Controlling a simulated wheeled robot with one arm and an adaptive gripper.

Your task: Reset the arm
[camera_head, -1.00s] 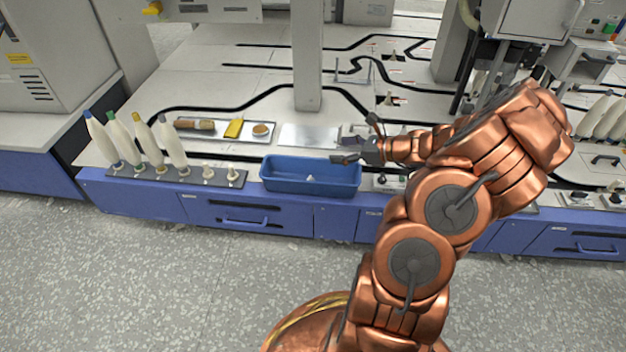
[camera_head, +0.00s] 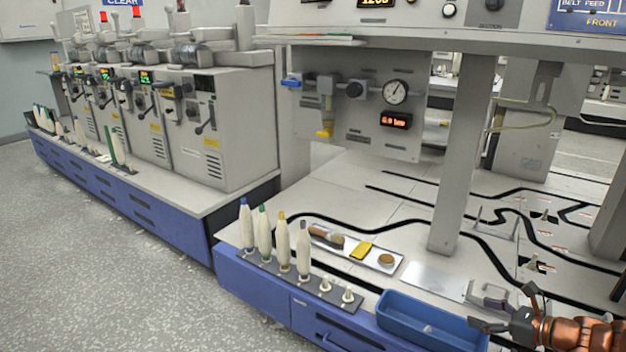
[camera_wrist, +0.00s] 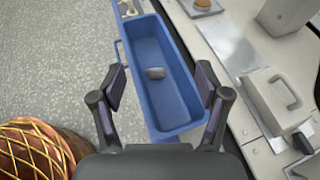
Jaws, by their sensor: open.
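My gripper (camera_head: 507,308) is at the lower right of the head view, at the right end of the blue tray (camera_head: 392,306). In the wrist view my gripper (camera_wrist: 160,90) is open, its two fingers apart with nothing between their tips but the view down into the blue tray (camera_wrist: 140,62). My copper arm runs off the lower right corner of the head view.
Several bobbins (camera_head: 283,245) stand upright on a dark peg strip (camera_head: 262,268) left of the tray. A shallow tray with a brush and a yellow item (camera_head: 361,250) lies behind. A grey handled block (camera_head: 488,294) is close to my gripper. A post (camera_head: 455,160) rises behind.

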